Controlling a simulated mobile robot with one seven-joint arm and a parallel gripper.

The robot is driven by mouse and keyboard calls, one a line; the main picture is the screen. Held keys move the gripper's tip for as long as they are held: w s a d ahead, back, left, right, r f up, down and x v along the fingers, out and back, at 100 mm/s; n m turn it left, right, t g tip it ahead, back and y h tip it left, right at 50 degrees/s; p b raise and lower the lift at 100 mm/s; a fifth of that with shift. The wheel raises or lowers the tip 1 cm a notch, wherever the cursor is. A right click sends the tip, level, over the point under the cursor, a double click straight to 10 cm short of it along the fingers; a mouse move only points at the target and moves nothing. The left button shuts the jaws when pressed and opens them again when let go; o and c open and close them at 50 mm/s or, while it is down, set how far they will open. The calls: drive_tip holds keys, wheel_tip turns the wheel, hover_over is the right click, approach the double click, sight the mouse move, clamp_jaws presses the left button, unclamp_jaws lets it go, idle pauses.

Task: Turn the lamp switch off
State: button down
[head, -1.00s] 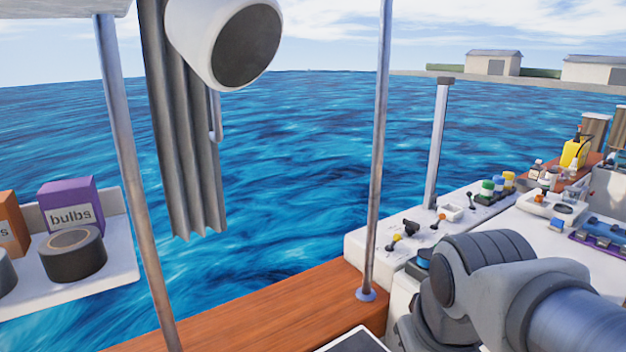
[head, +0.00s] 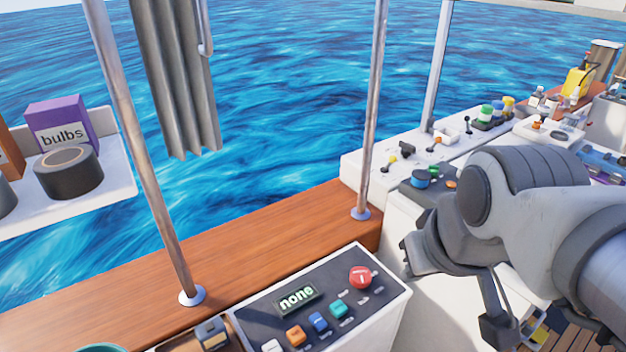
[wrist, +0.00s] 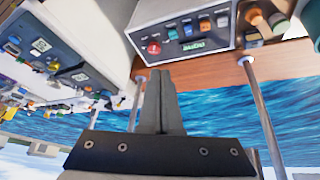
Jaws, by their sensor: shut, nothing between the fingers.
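A dark control panel (head: 325,313) stands at the bottom middle of the head view. It has a green "none" display (head: 296,298), a red button (head: 361,277), and teal (head: 338,308), blue (head: 318,321), orange (head: 295,334) and white (head: 272,346) switches. I cannot tell which control is the lamp switch. The panel also shows inverted at the top of the wrist view (wrist: 180,33). My gripper (wrist: 159,75) is shut and empty, apart from the panel. In the head view it is right of the panel, partly hidden by my arm.
Metal poles (head: 372,110) rise from the wooden ledge (head: 150,268). A shelf (head: 128,178) at the left holds a purple "bulbs" box (head: 62,125) and a dark round container (head: 68,172). A white console (head: 400,185) with levers and knobs lies behind my arm.

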drive_tip(key=w+a+f+n+g+b, duration=0.2)
drive_tip(key=w+a+f+n+b, duration=0.2)
drive_tip(key=f+n, duration=0.7)
drive_tip(key=w+a+f+n+g+b, duration=0.3)
drive_tip(key=w+a+f+n+b, duration=0.2)
drive_tip(key=w+a+f+n, duration=0.3)
drive_tip(key=w+f+n, duration=0.3)
drive_tip(key=w+n, duration=0.1)
drive_tip(key=w, duration=0.1)
drive_tip(key=shift+w+f, duration=0.25)
drive_tip(key=shift+w, duration=0.05)
drive_tip(key=shift+s+d, duration=0.1)
drive_tip(key=shift+d, duration=0.05)
drive_tip(key=shift+s+d+r, duration=0.1)
drive_tip(key=shift+s+d, duration=0.3)
drive_tip(key=shift+s, duration=0.15)
